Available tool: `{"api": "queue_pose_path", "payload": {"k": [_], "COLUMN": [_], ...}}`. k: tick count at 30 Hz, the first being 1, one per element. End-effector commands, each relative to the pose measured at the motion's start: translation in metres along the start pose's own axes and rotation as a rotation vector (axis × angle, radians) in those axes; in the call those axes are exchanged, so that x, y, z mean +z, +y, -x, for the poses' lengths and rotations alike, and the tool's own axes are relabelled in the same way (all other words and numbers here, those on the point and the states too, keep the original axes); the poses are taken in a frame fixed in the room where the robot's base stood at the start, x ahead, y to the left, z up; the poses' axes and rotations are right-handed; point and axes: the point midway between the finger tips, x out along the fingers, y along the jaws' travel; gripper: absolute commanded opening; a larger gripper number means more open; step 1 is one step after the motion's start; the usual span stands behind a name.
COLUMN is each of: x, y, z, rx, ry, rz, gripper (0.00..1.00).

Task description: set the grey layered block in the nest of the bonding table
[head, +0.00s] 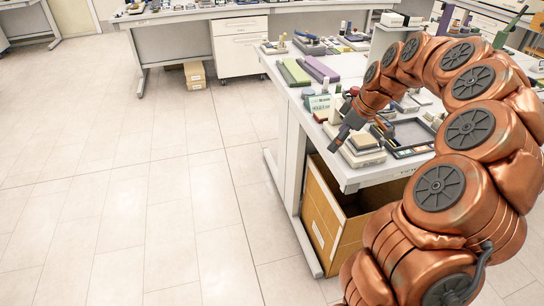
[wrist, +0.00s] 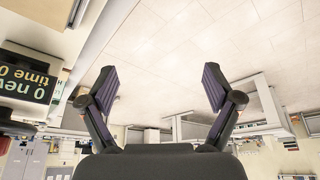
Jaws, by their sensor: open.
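My gripper (head: 352,128) is above the front left corner of the white workbench in the head view. In the wrist view my gripper (wrist: 160,87) has its two dark fingers spread wide, with nothing between them. A grey layered block (head: 364,141) seems to sit on a pale base on the bench, just below and right of the fingers; they partly cover this area. Whether that base is the bonding table and its nest, I cannot tell. The wrist view is upside down and shows mostly floor and furniture, with no block in it.
A dark-framed tray (head: 411,148) lies to the right on the workbench (head: 382,176). Green (head: 294,73) and purple (head: 321,69) long blocks lie toward the far left, with a small sign (head: 318,103) nearer. An open cardboard box (head: 330,215) stands below. The floor at left is clear.

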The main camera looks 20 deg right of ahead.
Motion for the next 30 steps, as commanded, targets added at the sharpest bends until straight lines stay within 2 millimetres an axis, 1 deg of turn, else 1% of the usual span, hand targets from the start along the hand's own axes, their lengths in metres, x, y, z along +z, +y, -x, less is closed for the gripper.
{"api": "queue_pose_path", "payload": {"k": [6,10,15,30], "x": [-0.027,-0.042,-0.060,-0.103], "y": [-0.014,-0.021,-0.034,-0.075], "z": [-0.019,-0.029,-0.043,-0.079], "rx": [0.039,0.068,0.099,0.191], "ry": [-0.003,-0.001,-0.002,0.001], "rz": [-0.096,-0.158,-0.234,-0.450], "gripper": [0.90,0.90,0.90,0.90]}}
